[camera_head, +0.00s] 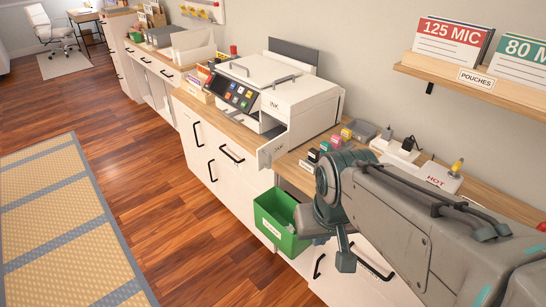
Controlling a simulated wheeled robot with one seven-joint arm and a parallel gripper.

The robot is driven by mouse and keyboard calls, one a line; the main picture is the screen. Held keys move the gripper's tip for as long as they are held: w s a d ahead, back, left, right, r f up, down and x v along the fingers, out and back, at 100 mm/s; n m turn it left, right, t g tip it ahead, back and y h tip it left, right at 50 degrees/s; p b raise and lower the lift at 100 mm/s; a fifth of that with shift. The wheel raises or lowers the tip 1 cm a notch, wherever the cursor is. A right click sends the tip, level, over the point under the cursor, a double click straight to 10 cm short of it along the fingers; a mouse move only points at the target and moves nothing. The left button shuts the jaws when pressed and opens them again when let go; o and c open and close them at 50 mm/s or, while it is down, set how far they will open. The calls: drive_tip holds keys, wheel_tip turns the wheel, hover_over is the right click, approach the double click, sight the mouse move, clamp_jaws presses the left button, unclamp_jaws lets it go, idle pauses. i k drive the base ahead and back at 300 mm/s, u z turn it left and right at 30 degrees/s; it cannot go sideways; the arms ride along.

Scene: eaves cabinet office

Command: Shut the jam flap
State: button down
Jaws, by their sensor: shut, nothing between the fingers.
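The white printer (297,97) stands on the wooden counter, with a dark touch panel at its front and an INK label on its side. A white flap (272,150) with small, hard-to-read lettering sticks out from the printer's near front corner, so it looks open. My gripper (345,262) hangs at the end of my arm, in front of the counter and below its top. It is shut and empty, to the lower right of the flap and apart from it. My arm covers part of the counter and the cabinet fronts.
Small coloured ink boxes (325,148) stand on the counter beside the printer. A green bin (278,222) is at the cabinet front. A HOT-labelled device (437,178) and a pouch shelf (490,86) are at right. The wooden floor (160,190) left of the cabinets is clear.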

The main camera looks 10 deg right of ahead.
sight(277, 153)
drive_tip(key=u, duration=0.25)
drive_tip(key=i, duration=0.9)
drive_tip(key=z, duration=0.35)
